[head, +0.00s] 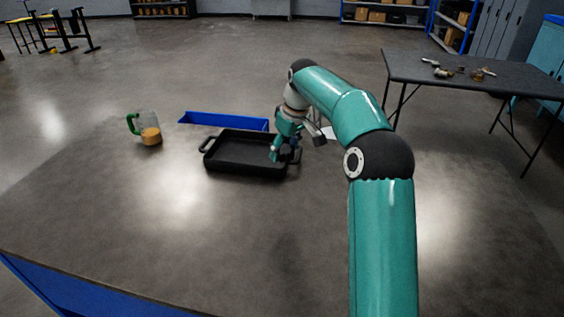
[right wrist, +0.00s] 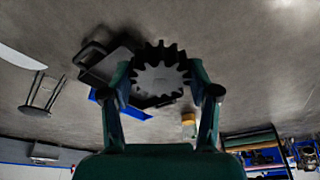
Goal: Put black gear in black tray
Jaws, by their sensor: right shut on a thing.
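The black gear (right wrist: 160,77) is a toothed disc between the two fingers of my right gripper (right wrist: 160,78), which is shut on it. In the head view, my right gripper (head: 286,154) is at the right end of the black tray (head: 245,135), by its handle. The gear is a dark patch between the fingers there, hard to tell from the tray. The tray is shallow with a handle at each end, and its visible floor looks empty. Part of the tray (right wrist: 91,54) shows behind the gear in the right wrist view. My left gripper is not in view.
A blue bin (head: 225,121) is just behind the tray. The table's front and left are clear.

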